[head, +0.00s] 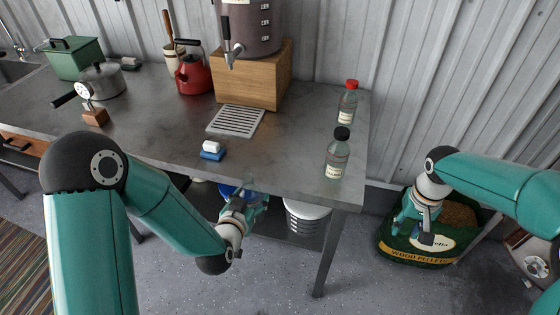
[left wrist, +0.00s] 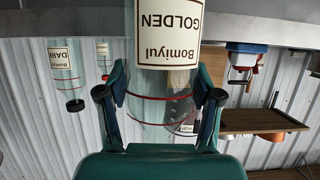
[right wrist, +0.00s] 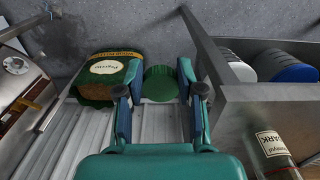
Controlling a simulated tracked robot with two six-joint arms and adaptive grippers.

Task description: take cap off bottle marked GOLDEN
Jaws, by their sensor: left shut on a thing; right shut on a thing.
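The clear bottle marked GOLDEN (left wrist: 168,28) fills the upper middle of the left wrist view, its label upside down. My left gripper (head: 247,200) is shut on it; it is low beside the counter's front edge in the head view. The bottle's mouth is hidden in the left wrist view. My right gripper (head: 413,222) is shut on a round green cap (right wrist: 160,83), seen between its fingertips in the right wrist view. The cap is apart from the bottle. The right gripper hangs over the pellet bag, right of the counter.
On the counter (head: 280,160) stand a black-capped bottle (head: 337,160) and a red-capped bottle (head: 347,106), near the right edge. A blue and white sponge (head: 212,150) lies near the front. A wood pellet bag (head: 400,245) stands on the floor.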

